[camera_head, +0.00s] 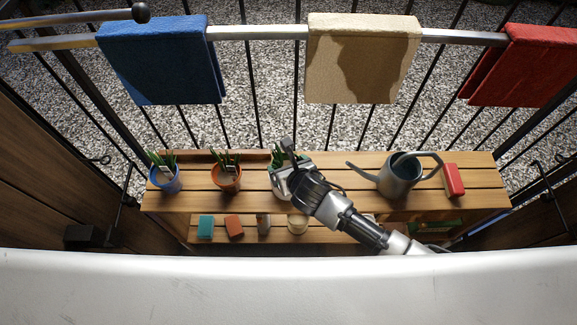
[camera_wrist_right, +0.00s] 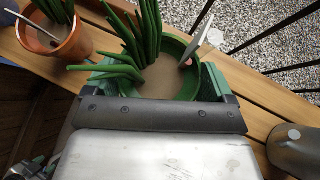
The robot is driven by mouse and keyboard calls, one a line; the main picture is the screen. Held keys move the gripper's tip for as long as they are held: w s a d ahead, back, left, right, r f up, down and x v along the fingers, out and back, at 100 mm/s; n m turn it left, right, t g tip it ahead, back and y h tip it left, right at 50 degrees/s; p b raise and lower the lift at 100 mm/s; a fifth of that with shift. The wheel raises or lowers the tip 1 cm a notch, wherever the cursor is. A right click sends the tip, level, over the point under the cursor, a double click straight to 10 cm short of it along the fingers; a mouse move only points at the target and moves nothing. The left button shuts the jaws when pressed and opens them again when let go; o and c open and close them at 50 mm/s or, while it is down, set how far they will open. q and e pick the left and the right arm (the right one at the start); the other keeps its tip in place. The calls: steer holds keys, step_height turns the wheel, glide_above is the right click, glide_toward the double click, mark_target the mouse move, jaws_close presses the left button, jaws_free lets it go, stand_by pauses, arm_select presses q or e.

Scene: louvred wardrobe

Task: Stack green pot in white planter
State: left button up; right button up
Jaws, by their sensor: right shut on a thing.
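The green pot (camera_wrist_right: 187,85) holds a spiky green plant and soil with a pale tag in it. It fills the upper middle of the right wrist view. In the head view its plant (camera_head: 277,158) shows at the back of the upper shelf, with the pot mostly hidden by my gripper. My right gripper (camera_head: 284,172) is shut on the green pot; I cannot tell whether the pot is lifted. A cream-white round pot (camera_head: 297,224), likely the white planter, stands on the lower shelf, partly under the upper shelf's front edge. My left gripper is not in view.
On the wooden upper shelf (camera_head: 330,185) stand a blue pot (camera_head: 165,180), an orange pot (camera_head: 227,180), a grey watering can (camera_head: 400,178) and a red block (camera_head: 454,181). A railing with hanging cloths is behind.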

steer(key=shift+f, duration=0.1)
steer(key=shift+f, duration=0.45)
steer(key=o, duration=1.4)
steer(key=shift+r, duration=0.2)
steer(key=p+v, duration=0.2)
steer(key=v, duration=1)
steer(key=shift+r+p, duration=0.35)
steer(key=shift+r, duration=0.05)
